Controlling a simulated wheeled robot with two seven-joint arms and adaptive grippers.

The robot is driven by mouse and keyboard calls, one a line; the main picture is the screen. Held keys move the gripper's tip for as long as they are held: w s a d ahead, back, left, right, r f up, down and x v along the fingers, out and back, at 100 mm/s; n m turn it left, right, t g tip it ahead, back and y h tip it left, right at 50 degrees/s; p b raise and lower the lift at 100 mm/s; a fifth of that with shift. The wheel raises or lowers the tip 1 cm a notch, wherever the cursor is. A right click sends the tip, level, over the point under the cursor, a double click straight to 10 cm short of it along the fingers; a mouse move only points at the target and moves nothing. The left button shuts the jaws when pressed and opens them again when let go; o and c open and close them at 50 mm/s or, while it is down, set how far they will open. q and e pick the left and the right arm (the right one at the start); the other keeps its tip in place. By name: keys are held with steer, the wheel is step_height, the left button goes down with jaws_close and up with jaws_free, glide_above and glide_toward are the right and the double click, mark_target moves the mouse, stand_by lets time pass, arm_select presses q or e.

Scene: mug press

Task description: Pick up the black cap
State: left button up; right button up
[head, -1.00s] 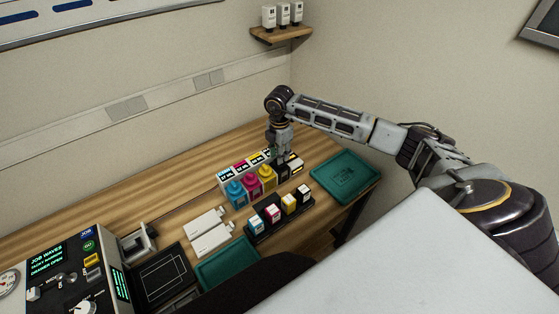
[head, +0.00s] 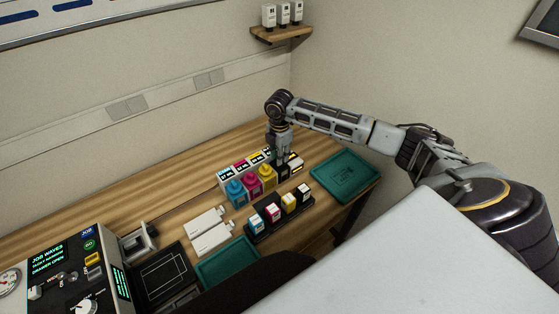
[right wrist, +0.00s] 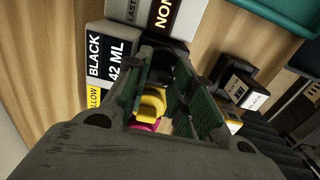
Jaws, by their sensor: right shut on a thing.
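My right gripper (head: 282,157) points down over the black bottle at the right end of the row of ink bottles. In the right wrist view its green-padded fingers (right wrist: 172,100) are shut on the black cap (right wrist: 160,66), which is partly hidden between them. In the head view the gripper covers the cap, and I cannot tell whether the cap is clear of its bottle. Yellow (head: 268,176), magenta (head: 252,186) and cyan (head: 236,193) bottles stand beside it. My left gripper is not in view.
Labelled boxes (head: 240,166) stand behind the bottles. A black rack with several small cartridges (head: 289,204) is in front. A green tray (head: 345,176) lies to the right, another green tray (head: 229,262) in front, and white cartridges (head: 210,232) to the left.

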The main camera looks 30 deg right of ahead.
step_height(320, 180, up, 10)
steer(key=b, duration=0.1)
steer(key=shift+b, duration=0.3)
stand_by(0.5)
stand_by(0.5)
